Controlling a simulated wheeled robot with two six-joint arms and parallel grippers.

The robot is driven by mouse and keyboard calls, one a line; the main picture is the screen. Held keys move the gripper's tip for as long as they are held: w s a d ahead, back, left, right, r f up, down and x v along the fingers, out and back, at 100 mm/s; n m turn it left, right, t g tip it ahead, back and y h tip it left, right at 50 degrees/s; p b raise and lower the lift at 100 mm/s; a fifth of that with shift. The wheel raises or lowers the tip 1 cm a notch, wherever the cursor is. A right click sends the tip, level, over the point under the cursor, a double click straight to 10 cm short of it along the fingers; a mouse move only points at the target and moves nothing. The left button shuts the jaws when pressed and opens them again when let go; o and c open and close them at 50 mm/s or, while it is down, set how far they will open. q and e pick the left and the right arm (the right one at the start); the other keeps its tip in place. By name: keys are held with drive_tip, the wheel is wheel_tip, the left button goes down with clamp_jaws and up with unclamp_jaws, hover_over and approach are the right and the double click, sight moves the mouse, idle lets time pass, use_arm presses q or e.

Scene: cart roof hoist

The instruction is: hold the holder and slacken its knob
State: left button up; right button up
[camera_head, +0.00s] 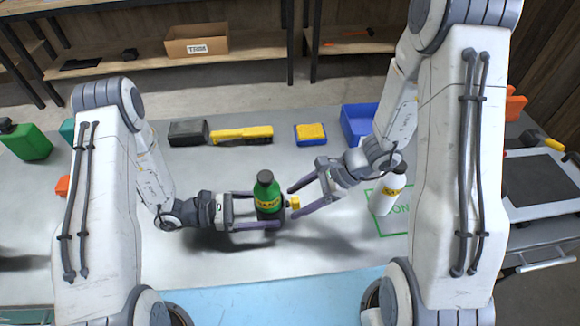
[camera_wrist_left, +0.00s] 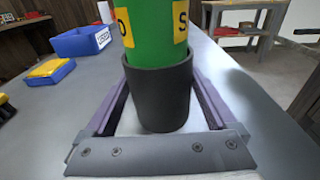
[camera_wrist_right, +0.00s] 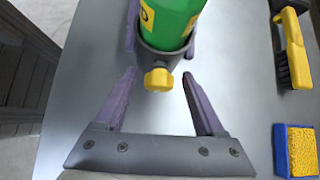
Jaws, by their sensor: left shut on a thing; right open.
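The holder (camera_wrist_left: 158,95) is a dark grey cup with a green bottle (camera_head: 266,190) standing upright in it. It also shows in the right wrist view (camera_wrist_right: 158,58). My left gripper (camera_head: 262,224) is shut on the holder, one finger on each side; its fingers also show in the left wrist view (camera_wrist_left: 158,108). The yellow knob (camera_wrist_right: 158,79) sticks out of the holder's side, and in the head view it (camera_head: 294,203) faces my right gripper. My right gripper (camera_wrist_right: 158,82) is open, its fingertips on either side of the knob and apart from it.
A yellow-handled brush (camera_head: 241,135), a blue and yellow sponge (camera_head: 311,134) and a blue bin (camera_head: 357,122) lie at the back. The table's front middle is clear.

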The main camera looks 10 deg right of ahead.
drive_tip(key=m+g, duration=0.2)
drive_tip(key=g, duration=0.1)
drive_tip(key=shift+w+f+g, duration=0.1)
drive_tip(key=shift+w+g, duration=0.2)
drive_tip(key=v, duration=1.2)
drive_tip(key=s+a+r+n+t+h, duration=0.2)
drive_tip(key=s+a+r+t+h, duration=0.1)
drive_tip(key=s+a+t+h, duration=0.15)
drive_tip(key=x, duration=1.1)
drive_tip(key=shift+s+f, duration=0.2)
drive_tip(key=shift+f, duration=0.15)
drive_tip(key=shift+w+r+g, duration=0.1)
drive_tip(key=shift+w+g, duration=0.05)
drive_tip(key=shift+g, duration=0.4)
